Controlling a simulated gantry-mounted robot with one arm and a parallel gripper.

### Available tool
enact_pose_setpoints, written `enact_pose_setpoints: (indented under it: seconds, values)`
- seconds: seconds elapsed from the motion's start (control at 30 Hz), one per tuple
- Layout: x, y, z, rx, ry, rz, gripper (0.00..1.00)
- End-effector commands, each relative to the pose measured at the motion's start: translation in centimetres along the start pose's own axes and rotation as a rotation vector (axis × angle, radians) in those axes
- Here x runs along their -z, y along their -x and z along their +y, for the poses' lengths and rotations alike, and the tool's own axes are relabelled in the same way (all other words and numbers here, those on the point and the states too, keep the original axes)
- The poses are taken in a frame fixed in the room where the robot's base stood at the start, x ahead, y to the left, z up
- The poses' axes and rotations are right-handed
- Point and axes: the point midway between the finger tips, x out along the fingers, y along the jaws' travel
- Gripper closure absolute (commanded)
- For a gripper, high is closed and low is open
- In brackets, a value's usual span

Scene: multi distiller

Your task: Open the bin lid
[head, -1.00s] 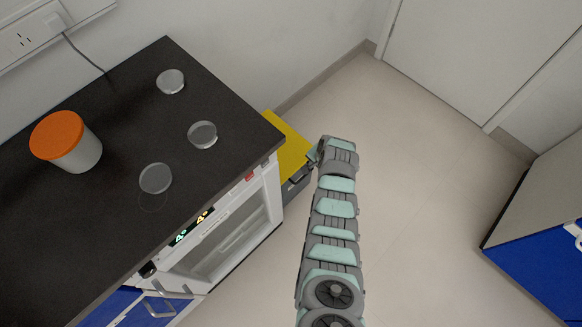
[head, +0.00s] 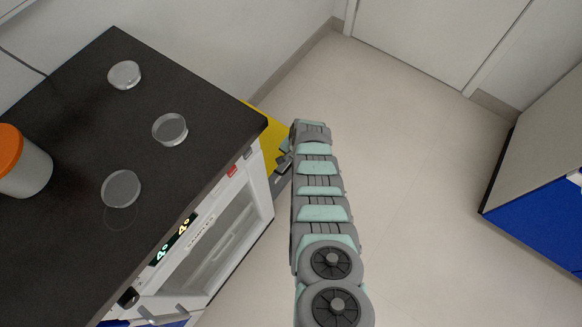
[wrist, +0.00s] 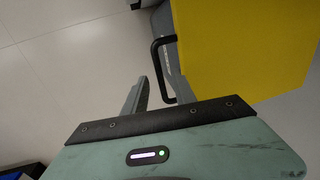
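The bin has a yellow lid (head: 268,125) and a grey body (head: 280,180). It stands on the floor beyond the counter's right end, partly hidden by the counter and my arm. In the wrist view the yellow lid (wrist: 245,45) fills the upper right, and a black loop handle (wrist: 157,70) sticks out from the grey body beside it. My gripper (wrist: 160,88) is at the handle; it also shows in the head view (head: 285,158). One grey finger stands left of the handle, with a gap between them. The lid looks closed.
A black counter (head: 75,130) holds several clear glass discs and an orange-lidded jar (head: 25,165). A white appliance (head: 225,235) with a lit display sits under it. A blue cabinet (head: 540,225) stands at the right. The floor (head: 420,150) between is clear.

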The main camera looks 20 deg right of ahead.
Motion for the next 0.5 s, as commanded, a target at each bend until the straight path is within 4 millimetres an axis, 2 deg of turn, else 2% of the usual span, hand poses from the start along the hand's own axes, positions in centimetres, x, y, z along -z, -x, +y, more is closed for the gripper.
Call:
enact_pose_setpoints:
  seconds: [0.03, 0.13, 0.5]
  values:
    - [0.04, -0.97, 0.06, 0.000, 0.000, 0.001, 0.67]
    - [0.03, -1.51, 0.05, 0.000, 0.000, 0.000, 0.67]
    - [-0.04, -1.76, 0.02, -0.001, 0.000, -0.001, 0.67]
